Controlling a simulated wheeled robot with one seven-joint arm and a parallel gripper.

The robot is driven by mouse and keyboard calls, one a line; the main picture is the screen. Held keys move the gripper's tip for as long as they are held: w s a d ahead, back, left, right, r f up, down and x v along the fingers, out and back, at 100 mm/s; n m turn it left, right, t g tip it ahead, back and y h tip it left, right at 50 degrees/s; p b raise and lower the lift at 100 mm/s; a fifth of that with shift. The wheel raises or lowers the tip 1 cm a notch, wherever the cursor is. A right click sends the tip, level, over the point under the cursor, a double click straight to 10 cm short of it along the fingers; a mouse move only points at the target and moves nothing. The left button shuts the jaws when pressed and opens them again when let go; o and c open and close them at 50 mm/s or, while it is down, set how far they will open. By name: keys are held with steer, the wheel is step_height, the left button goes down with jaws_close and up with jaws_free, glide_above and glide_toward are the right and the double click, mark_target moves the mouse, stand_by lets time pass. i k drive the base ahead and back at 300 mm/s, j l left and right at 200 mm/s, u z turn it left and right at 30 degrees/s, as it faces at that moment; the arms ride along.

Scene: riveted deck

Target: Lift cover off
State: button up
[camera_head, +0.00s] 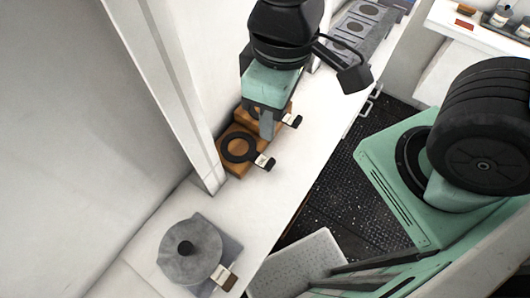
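A round grey cover (200,262) with a dark knob (185,248) lies at the lower left of the white counter. It sits over a squarish grey base (229,248), and a short brown-and-white handle or tag (224,278) sticks out at its lower right. My gripper (267,128) points down over the counter farther back, well away from the cover. It is beside two brown wooden blocks. The nearer block (234,168) carries a black ring (239,147) with a handle. One finger shows; whether the gripper is open or shut is hidden.
A wall with a post stands along the counter's left side. A grey panel with several round openings (363,20) is at the back. The white counter (225,210) is clear between the blocks and cover. A white shelf (455,22) holds small items.

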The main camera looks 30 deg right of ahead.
mark_target(190, 252)
steer(key=u, duration=1.4)
steer(key=k+l+u, duration=0.1)
steer(key=u, duration=0.3)
steer(key=k+u, duration=0.25)
steer(key=u, duration=0.2)
steer(key=k+u, duration=0.2)
steer(key=u, duration=0.2)
